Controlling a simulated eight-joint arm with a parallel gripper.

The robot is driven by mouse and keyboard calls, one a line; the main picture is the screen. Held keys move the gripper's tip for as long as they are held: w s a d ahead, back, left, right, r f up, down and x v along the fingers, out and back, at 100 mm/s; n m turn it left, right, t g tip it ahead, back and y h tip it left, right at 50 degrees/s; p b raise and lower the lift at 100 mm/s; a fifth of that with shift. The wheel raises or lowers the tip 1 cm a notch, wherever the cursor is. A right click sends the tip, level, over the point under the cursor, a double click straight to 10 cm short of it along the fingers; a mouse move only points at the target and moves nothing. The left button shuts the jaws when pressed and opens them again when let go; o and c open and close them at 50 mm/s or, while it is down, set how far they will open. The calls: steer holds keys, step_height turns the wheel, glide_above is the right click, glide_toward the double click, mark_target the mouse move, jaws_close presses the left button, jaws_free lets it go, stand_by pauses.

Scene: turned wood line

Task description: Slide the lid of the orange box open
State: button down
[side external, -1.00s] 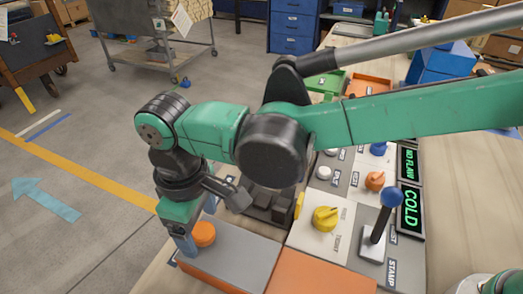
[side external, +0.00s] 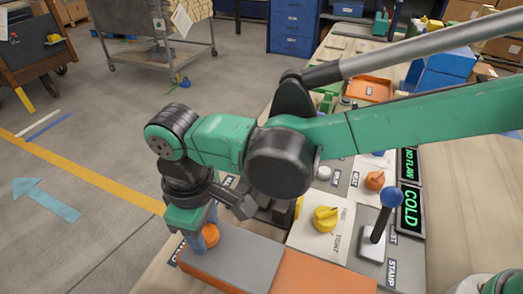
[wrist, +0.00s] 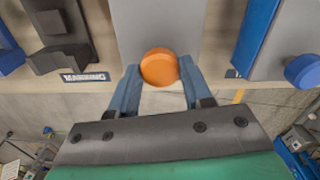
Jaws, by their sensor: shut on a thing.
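The orange box (side external: 216,283) is at the bottom of the side view. Its flat grey lid (side external: 240,259) has a round orange knob (side external: 211,235) near its left end. An orange surface (side external: 318,274) shows right of the lid; I cannot tell whether it is part of the same box. My gripper (side external: 205,239) points down at the knob, its blue fingers on either side of it. In the wrist view my gripper (wrist: 160,84) is shut on the orange knob (wrist: 159,67), and the grey lid (wrist: 156,24) extends away from it.
Behind the lid stand a dark block fixture (side external: 282,210) and a panel with a yellow knob (side external: 326,218). A blue-topped lever (side external: 391,198) is farther right. In the wrist view, a blue-knobbed box (wrist: 262,35) lies to the right of the lid.

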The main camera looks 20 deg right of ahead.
steer(key=s+d, duration=0.9)
steer(key=shift+c, duration=1.8)
jaws_free()
steer(key=shift+r, duration=2.8)
steer(key=w+d+m+t, duration=0.2)
steer(key=d+m, duration=0.1)
steer(key=d, duration=0.4)
steer(key=w+d+r+m+t, duration=0.1)
steer(key=w+d+m+t, duration=0.1)
steer(key=d, duration=0.6)
steer(key=w+d+m+t, duration=0.3)
steer(key=w+d+m, duration=0.1)
steer(key=d, duration=0.3)
steer(key=shift+d+r+m, duration=0.3)
steer(key=shift+d+m, duration=0.05)
steer(key=shift+m, duration=0.55)
